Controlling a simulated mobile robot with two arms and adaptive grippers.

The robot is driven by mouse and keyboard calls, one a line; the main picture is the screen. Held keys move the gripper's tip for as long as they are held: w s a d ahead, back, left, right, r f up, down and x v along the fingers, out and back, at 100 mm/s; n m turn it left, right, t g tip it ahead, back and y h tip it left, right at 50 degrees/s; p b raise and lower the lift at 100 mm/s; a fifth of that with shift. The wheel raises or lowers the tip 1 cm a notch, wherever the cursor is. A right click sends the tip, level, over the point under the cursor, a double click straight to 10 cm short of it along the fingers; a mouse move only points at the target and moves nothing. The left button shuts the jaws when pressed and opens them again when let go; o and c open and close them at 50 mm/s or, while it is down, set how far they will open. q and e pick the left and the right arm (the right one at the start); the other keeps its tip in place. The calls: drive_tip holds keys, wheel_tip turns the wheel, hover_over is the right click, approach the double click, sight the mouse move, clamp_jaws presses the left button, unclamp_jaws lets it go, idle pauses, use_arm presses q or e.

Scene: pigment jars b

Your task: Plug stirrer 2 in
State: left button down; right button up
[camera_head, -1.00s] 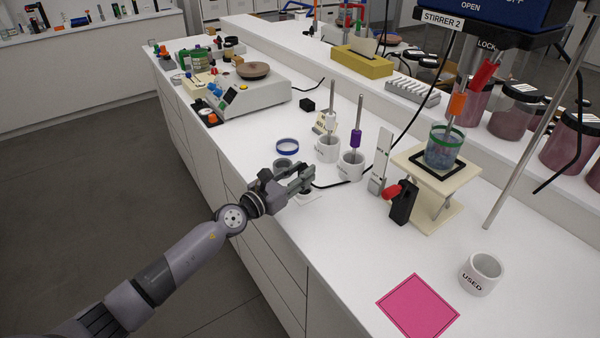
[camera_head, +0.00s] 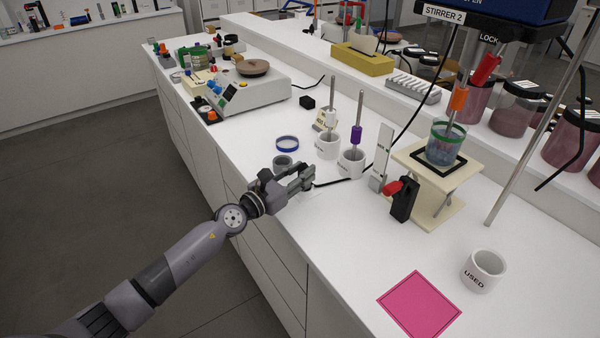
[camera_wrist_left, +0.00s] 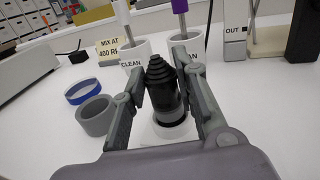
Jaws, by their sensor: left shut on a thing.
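Stirrer 2 (camera_head: 520,22) hangs at the upper right with its name label, above a jar (camera_head: 443,145) on a cream stand. A black cable (camera_head: 411,97) runs down from near it and across the bench towards my left gripper (camera_head: 302,180). In the left wrist view, my left gripper (camera_wrist_left: 163,90) is shut on a black plug (camera_wrist_left: 161,78). The plug's ribbed, stepped end points up. A pale patch (camera_wrist_left: 150,132) shows under the plug; I cannot tell whether they touch. No socket can be clearly made out. My right gripper is out of view.
Two white CLEAN cups (camera_head: 327,148) with stirring rods stand beyond the gripper. A blue ring (camera_head: 287,143) and a grey ring (camera_wrist_left: 95,116) lie beside it. An upright OUT panel (camera_wrist_left: 236,30), a USED cup (camera_head: 484,271) and a pink mat (camera_head: 419,306) are to the right.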

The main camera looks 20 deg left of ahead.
use_arm(q)
drive_tip(key=shift+f+b, duration=0.75)
drive_tip(key=shift+f, duration=0.1)
drive_tip(key=c, duration=1.2)
unclamp_jaws()
drive_tip(key=v, duration=1.2)
drive_tip(key=shift+r, duration=0.1)
